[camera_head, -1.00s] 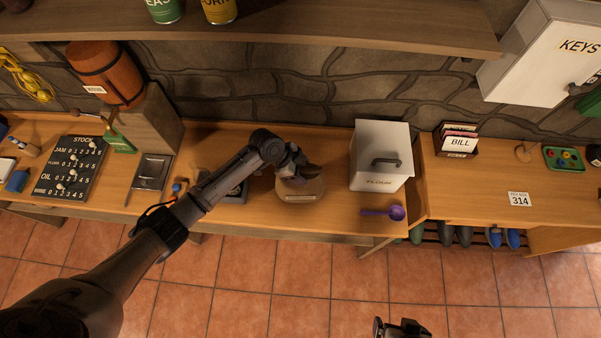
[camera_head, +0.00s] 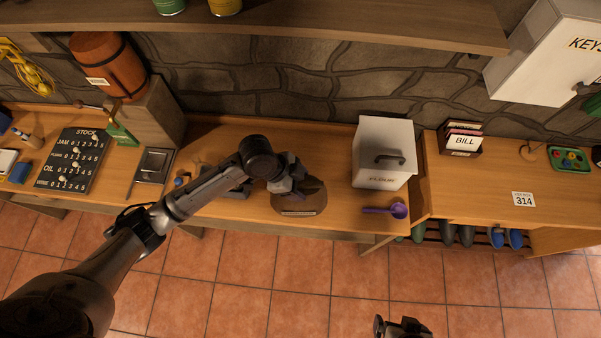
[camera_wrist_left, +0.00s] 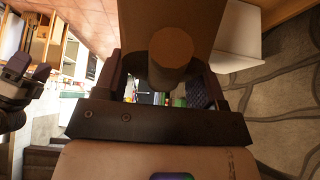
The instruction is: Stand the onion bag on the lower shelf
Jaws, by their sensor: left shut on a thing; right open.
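The brown onion bag (camera_head: 303,203) has a pale label at its front edge and is over the front of the wooden bench, left of the flour tin. My left gripper (camera_head: 292,178) is shut on it from above. In the left wrist view the brown bag (camera_wrist_left: 172,14) and its round neck (camera_wrist_left: 173,47) show between the fingers. Whether its bottom touches the bench is hidden. My right gripper (camera_head: 401,326) is open and empty, low over the floor side. A wooden shelf (camera_head: 330,27) runs along the wall above the bench; no second wall shelf shows.
Left are a metal clipboard (camera_head: 152,168), a stock board (camera_head: 75,160) and a brown barrel (camera_head: 110,68). Two cans (camera_head: 224,7) stand on the shelf. A white key cabinet (camera_head: 545,50) hangs right.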

